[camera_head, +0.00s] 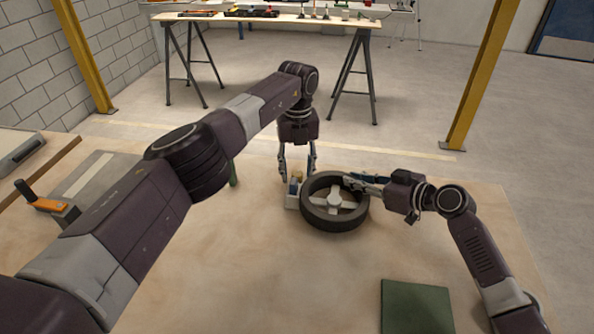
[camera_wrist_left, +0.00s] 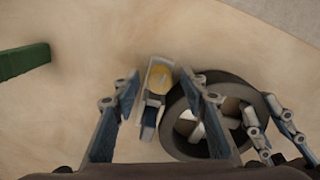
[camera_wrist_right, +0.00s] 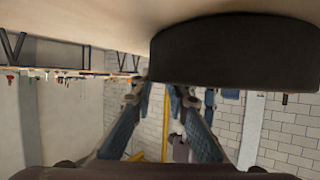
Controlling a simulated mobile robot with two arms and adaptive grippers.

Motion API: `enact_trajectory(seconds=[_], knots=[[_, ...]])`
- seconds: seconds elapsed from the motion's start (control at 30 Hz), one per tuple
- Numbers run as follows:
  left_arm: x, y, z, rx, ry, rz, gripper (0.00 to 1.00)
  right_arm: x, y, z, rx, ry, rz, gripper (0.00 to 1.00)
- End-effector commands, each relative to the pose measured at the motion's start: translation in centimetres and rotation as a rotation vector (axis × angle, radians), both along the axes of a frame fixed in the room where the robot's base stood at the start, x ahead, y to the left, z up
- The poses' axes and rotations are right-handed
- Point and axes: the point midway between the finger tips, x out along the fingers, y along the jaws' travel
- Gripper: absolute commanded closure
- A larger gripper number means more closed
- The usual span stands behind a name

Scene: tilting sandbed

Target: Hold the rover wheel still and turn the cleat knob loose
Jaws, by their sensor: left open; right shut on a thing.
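The rover wheel (camera_head: 318,217), a dark tyre with pale spokes, lies flat on the sandy bed; it also shows in the left wrist view (camera_wrist_left: 178,137). A small pale cleat (camera_head: 291,202) stands against its left side, with a yellowish knob (camera_wrist_left: 160,76) on top. My left gripper (camera_head: 298,176) points down over the cleat, open, with one finger on each side of the knob and a gap to it in the left wrist view. My right gripper (camera_head: 350,181) reaches in from the right and is shut on the wheel. Its exact contact is partly hidden; the tyre (camera_wrist_right: 235,50) fills the upper right wrist view.
A green bar (camera_head: 233,176) stands left of the cleat, partly behind my left arm. A green square plate (camera_head: 417,305) lies front right. An orange-handled clamp-like thing (camera_head: 40,200) is at the left edge. The sand in front of the wheel is clear.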

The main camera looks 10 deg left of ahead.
Motion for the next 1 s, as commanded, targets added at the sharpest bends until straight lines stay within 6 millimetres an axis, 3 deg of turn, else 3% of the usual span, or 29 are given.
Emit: enact_trajectory(seconds=[0.23, 0.6, 0.77, 1.0], knots=[[0.00, 0.01, -0.11, 0.000, 0.000, 0.000, 0.60, -0.15, -0.01, -0.44, -0.005, 0.005, 0.002, 1.00], [-0.01, 0.03, -0.08, 0.001, 0.000, 0.000, 1.00, -0.15, -0.01, -0.44, -0.006, 0.005, 0.003, 1.00], [0.00, 0.05, -0.07, 0.001, 0.000, 0.030, 1.00, -0.15, -0.01, -0.45, -0.006, 0.005, 0.003, 1.00], [0.00, 0.11, -0.06, 0.002, -0.001, 0.212, 1.00, -0.15, -0.01, -0.45, -0.006, 0.005, 0.003, 1.00]])
